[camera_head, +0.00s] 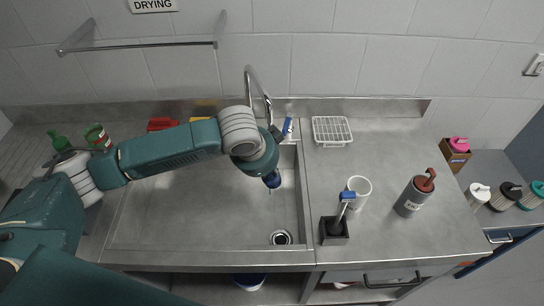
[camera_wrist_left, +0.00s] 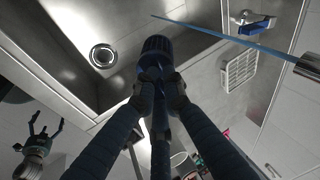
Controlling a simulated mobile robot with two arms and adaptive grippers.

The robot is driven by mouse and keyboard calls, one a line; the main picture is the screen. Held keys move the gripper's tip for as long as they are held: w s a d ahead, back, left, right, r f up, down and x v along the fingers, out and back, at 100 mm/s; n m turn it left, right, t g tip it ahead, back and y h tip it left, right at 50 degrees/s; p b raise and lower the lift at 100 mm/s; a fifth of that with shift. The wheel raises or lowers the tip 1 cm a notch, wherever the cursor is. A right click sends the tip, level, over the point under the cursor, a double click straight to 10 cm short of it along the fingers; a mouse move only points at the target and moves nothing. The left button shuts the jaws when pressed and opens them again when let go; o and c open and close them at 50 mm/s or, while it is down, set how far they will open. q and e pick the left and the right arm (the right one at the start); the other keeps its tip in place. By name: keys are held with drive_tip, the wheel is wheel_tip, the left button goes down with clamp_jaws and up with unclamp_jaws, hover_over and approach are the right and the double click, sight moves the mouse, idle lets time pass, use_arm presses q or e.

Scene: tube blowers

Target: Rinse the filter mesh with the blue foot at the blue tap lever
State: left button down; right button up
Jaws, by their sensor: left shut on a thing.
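My left gripper (camera_head: 272,172) reaches over the sink near the tap (camera_head: 258,90). It is shut on the filter mesh with the blue foot (camera_wrist_left: 157,48), a dark blue cylinder between the fingers; its far end shows in the left wrist view and its mesh is mostly hidden. The blue tap lever (camera_head: 288,126) stands right of the tap and also shows in the left wrist view (camera_wrist_left: 245,18). A thin blue line like a water stream (camera_wrist_left: 215,34) runs from the metal spout past the mesh, seemingly apart from it. My right gripper (camera_wrist_left: 44,130) is empty with fingers apart.
The sink (camera_head: 190,215) has a drain (camera_head: 281,238). Right of it are a white wire rack (camera_head: 332,130), a white cup (camera_head: 359,188), a dark square holder (camera_head: 334,231) with a blue-topped brush and a grey canister (camera_head: 412,198). A wall rail (camera_head: 140,44) hangs under the DRYING sign.

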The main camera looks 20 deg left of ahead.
use_arm(q)
drive_tip(key=shift+s+d+r+p, duration=0.15)
drive_tip(key=shift+s+r+p, duration=1.45)
drive_tip(key=shift+p, duration=0.95)
drive_tip(key=shift+s+d+r, duration=0.1)
drive_tip(key=shift+s+r, duration=0.1)
drive_tip(key=shift+s, duration=0.25)
drive_tip(key=shift+s+r, duration=0.2)
drive_tip(key=shift+s, duration=0.25)
